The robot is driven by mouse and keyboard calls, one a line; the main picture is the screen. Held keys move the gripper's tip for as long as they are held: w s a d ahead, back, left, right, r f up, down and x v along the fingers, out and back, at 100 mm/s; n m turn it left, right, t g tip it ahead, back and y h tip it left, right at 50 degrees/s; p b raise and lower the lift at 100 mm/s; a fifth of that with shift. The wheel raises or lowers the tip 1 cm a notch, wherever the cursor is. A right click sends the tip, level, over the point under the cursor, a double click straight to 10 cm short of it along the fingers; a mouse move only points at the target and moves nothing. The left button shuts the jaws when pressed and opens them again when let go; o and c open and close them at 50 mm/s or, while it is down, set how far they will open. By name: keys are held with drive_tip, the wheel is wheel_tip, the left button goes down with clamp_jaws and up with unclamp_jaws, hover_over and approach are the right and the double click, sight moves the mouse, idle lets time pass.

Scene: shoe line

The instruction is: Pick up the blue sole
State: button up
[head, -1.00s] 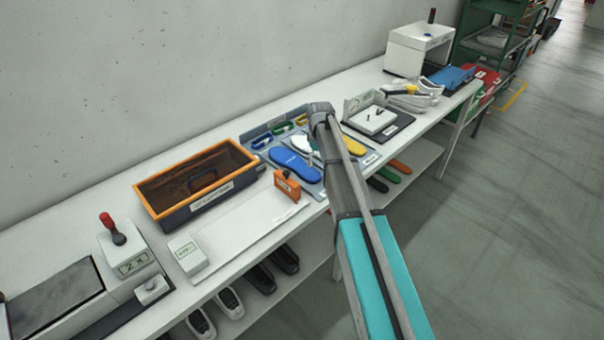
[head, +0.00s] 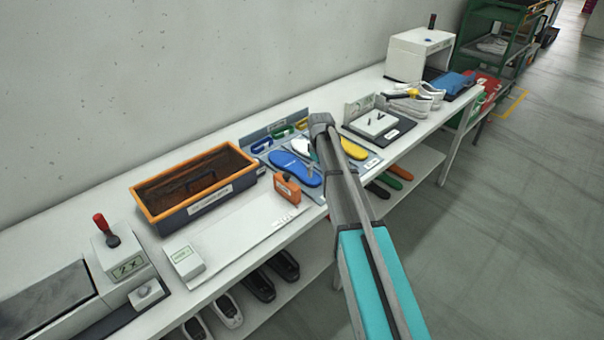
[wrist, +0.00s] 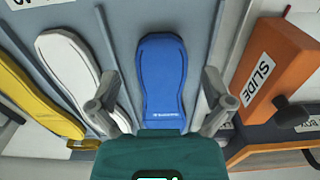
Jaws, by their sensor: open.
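The blue sole (head: 295,168) lies flat on a grey board on the bench, to the left of the white sole (head: 303,148) and the yellow sole (head: 353,148). In the wrist view the blue sole (wrist: 162,75) is upright in the middle, between the two open fingers of my gripper (wrist: 163,100). The fingers stand on either side of it with visible gaps, and nothing is held. In the head view my arm hides the gripper and part of the board.
An orange block (head: 287,189) labelled SLIDE in the wrist view (wrist: 275,75) stands close beside the blue sole. The white sole (wrist: 75,75) is close on the other side. An orange-rimmed bin (head: 196,185) stands to the left on the bench.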

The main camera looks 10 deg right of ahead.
sight(317, 181)
drive_tip(key=shift+w+a+f+b, duration=0.15)
drive_tip(key=shift+f+b, duration=2.45)
drive_tip(key=c, duration=1.1)
